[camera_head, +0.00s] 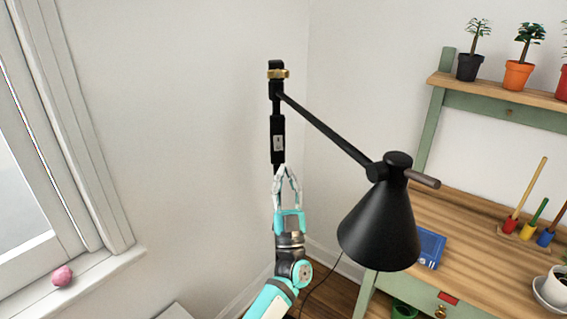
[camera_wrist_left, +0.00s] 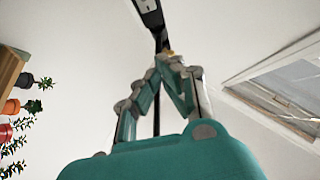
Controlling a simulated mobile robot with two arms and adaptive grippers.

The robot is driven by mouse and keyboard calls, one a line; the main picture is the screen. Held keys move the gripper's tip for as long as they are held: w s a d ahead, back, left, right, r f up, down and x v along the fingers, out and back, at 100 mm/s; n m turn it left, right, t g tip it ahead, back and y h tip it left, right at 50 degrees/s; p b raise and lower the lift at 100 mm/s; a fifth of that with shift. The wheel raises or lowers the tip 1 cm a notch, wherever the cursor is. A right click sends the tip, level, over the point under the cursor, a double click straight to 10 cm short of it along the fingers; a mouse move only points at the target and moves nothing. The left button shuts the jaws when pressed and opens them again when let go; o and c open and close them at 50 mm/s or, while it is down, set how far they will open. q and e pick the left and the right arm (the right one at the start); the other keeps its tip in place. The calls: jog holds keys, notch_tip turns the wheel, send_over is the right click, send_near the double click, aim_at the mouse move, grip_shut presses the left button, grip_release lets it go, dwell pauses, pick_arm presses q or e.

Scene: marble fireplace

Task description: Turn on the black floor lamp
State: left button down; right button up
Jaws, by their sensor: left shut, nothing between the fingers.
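The black floor lamp stands in the corner, its conical shade (camera_head: 380,228) hanging on the right of a slanted arm in the head view. Its upright pole carries a thicker black block with a small light switch plate (camera_head: 278,143). The block also shows at the top of the left wrist view (camera_wrist_left: 149,12). My left gripper (camera_head: 287,170) is shut and empty, pointing up just below the block, in front of the pole. In the left wrist view its fingertips (camera_wrist_left: 168,56) meet close to the pole. I cannot tell whether they touch it. My right gripper is not in view.
A wooden desk (camera_head: 480,240) with a green frame stands at the right, with potted plants on its shelf (camera_head: 500,92). A window (camera_head: 30,200) with a sill is at the left. The white wall between window and lamp is clear.

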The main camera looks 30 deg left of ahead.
pick_arm(q)
jog(key=shift+s+d+f, duration=0.4)
jog(key=shift+s+d, duration=0.15)
jog(key=shift+s, duration=0.1)
jog(key=shift+s+d+f, duration=0.35)
jog(key=shift+s+d, duration=0.15)
jog(key=shift+s, duration=0.15)
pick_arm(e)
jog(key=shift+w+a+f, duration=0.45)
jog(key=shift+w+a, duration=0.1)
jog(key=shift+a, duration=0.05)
